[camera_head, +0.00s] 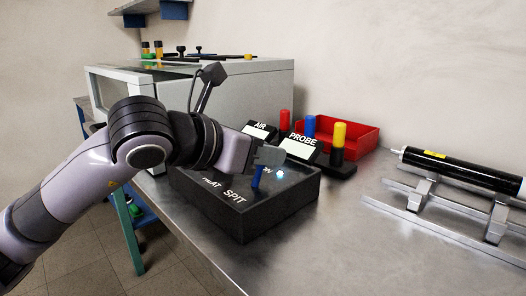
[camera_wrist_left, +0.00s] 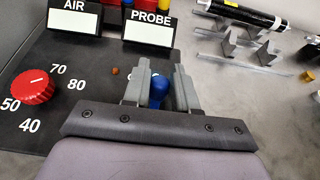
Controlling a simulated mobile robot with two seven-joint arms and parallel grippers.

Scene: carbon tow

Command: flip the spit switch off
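The black control box (camera_head: 240,222) sits on the metal bench, with white SPIT lettering on its sloping top. The switch's blue lever (camera_head: 257,177) stands on the box near an "ON" label, beside a glowing light (camera_head: 280,174). My left gripper (camera_head: 268,157) reaches over the box at the lever and partly hides it. In the left wrist view the blue lever (camera_wrist_left: 160,84) stands between the two fingers of my left gripper (camera_wrist_left: 163,92). The fingers are apart around it; I cannot tell whether either touches it. My right gripper is not in view.
AIR (camera_head: 260,132) and PROBE (camera_head: 301,145) displays stand behind the box, with colored cylinders and a red tray (camera_head: 352,128). A red dial (camera_wrist_left: 28,88) is left of the lever. A black tube (camera_head: 462,170) rests on metal stands at right. The front right bench is clear.

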